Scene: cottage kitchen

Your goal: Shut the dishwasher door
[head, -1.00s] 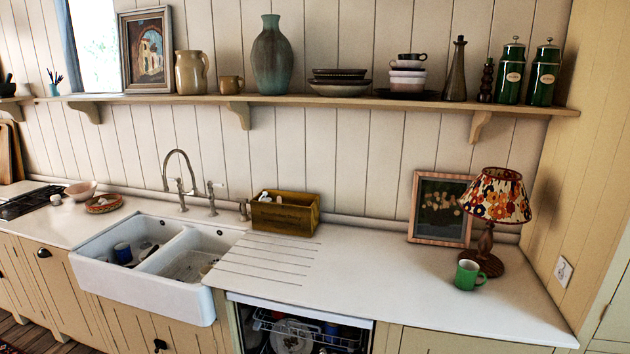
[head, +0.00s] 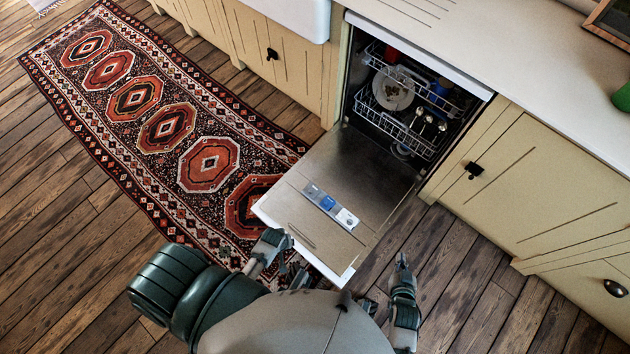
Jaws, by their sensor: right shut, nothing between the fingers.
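The dishwasher door (head: 352,176) hangs open, folded down low in front of the dishwasher, its metal inner face up with a detergent dispenser (head: 331,206) on it. The dishwasher (head: 405,95) stands open under the counter, with racks holding a plate, dishes and cutlery. My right gripper (head: 402,262) is shut and empty, to the right of the door's outer end and apart from it in the picture. My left gripper (head: 285,265) is at the door's near outer edge, partly hidden; I cannot tell whether it touches the door or how its fingers stand.
A patterned rug (head: 165,127) lies on the wooden floor to the left of the door. Cream cabinets (head: 530,180) with dark handles flank the dishwasher. The white counter (head: 530,60) runs above it, with the sink (head: 295,15) at the left. Bare floor (head: 470,275) is clear at the right.

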